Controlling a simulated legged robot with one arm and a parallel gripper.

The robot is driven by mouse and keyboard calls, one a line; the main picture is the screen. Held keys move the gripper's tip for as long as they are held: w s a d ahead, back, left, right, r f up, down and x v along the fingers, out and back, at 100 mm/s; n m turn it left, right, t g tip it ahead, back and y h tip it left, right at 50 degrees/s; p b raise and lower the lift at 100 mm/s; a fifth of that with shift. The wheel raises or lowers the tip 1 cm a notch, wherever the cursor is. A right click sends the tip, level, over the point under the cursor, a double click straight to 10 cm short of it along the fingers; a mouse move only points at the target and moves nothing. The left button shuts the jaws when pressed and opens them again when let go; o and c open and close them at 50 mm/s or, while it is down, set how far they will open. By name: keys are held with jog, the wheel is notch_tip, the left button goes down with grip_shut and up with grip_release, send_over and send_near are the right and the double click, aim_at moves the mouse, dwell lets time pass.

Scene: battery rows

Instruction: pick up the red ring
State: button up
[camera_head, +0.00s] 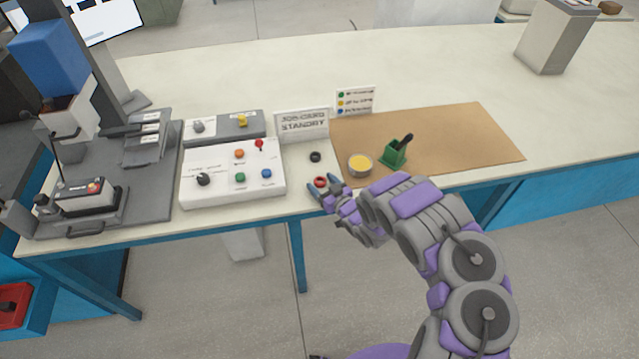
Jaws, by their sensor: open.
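The small red ring (320,182) lies on the pale bench top, near its front edge, between the white control box and the brown mat. My gripper (325,190) is open at the ring, with its fingertips close to it on the near side. One finger lies to the left of the ring and the other partly covers its lower right. I cannot tell whether the fingers touch the ring. A similar black ring (315,157) lies just behind the red one.
The white control box (232,190) with coloured buttons is to the left. A sign (302,124) stands behind the rings. To the right, a yellow-filled round dish (360,165) and a green holder (394,153) sit on the brown mat (470,135).

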jog(key=shift+a, duration=0.15)
jog(key=shift+d, duration=0.75)
jog(key=c, duration=0.6)
jog(key=shift+a, duration=0.15)
jog(key=c, duration=0.3)
jog(key=shift+a, duration=0.35)
jog(key=shift+c, duration=1.1)
jog(key=shift+d, duration=0.1)
